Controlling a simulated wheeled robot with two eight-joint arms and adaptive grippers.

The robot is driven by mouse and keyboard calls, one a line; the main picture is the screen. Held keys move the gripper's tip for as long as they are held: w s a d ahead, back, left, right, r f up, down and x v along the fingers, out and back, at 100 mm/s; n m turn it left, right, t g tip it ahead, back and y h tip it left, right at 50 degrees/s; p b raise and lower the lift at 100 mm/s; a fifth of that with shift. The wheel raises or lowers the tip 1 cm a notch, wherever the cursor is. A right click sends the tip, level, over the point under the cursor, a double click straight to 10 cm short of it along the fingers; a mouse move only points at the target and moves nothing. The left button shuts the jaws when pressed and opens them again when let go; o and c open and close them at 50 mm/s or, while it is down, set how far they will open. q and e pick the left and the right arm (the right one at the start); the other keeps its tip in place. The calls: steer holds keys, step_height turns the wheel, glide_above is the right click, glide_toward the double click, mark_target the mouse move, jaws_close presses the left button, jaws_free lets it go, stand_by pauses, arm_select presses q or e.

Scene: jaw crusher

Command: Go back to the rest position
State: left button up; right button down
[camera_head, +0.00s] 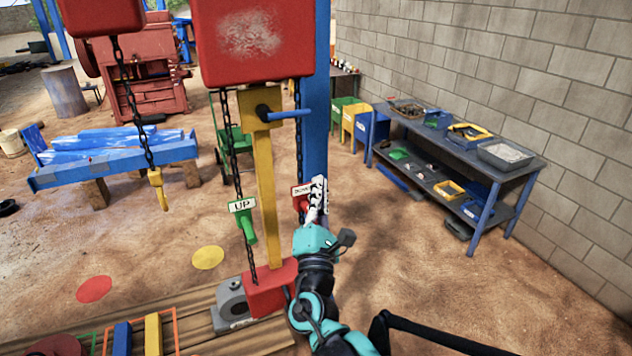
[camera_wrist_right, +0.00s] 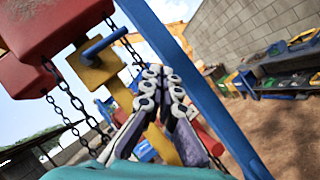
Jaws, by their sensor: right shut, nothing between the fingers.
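My right gripper (camera_head: 318,190) is at the centre of the head view, raised in front of the blue post (camera_head: 316,120). Its fingers are together and hold nothing; they also show in the right wrist view (camera_wrist_right: 165,80). A red handle with a "DOWN" label (camera_head: 301,193) hangs on a chain just left of the fingers, partly hidden by them. I cannot tell whether they touch. A green handle with an "UP" label (camera_head: 244,218) hangs on another chain further left. My left gripper is not in view.
A red hoist block (camera_head: 255,45) hangs above, with a yellow bar (camera_head: 266,180) below it. A dark workbench (camera_head: 460,150) with trays stands at the right along the block wall (camera_head: 500,50). A blue beam frame (camera_head: 115,168) lies at the left.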

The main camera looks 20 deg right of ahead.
steer(key=shift+a, duration=0.15)
steer(key=s+d+f+m+g+b, duration=0.3)
steer(key=f+m+b, duration=0.15)
steer(key=f, duration=0.45)
steer(key=s+d+f+m+g+b, duration=0.25)
steer(key=f+m+b, duration=0.2)
steer(key=f, duration=0.55)
steer(key=s+d+f+m+g+b, duration=0.25)
steer(key=f+m+g+b, duration=0.2)
steer(key=f, duration=0.45)
steer(key=s+a+f+m+g+y+b, duration=0.1)
steer(key=s+a+f+m+y+b, duration=0.2)
steer(key=f, duration=0.7)
steer(key=s+a+f+m+g+y+b, duration=0.2)
steer(key=s+a+f+m+y+b, duration=0.2)
steer(key=a+f, duration=0.6)
steer(key=s+f+y+b, duration=0.1)
steer(key=s+y+b, duration=0.1)
steer(key=b, duration=0.1)
steer(key=shift+a+b, duration=0.2)
steer(key=shift+b, duration=0.1)
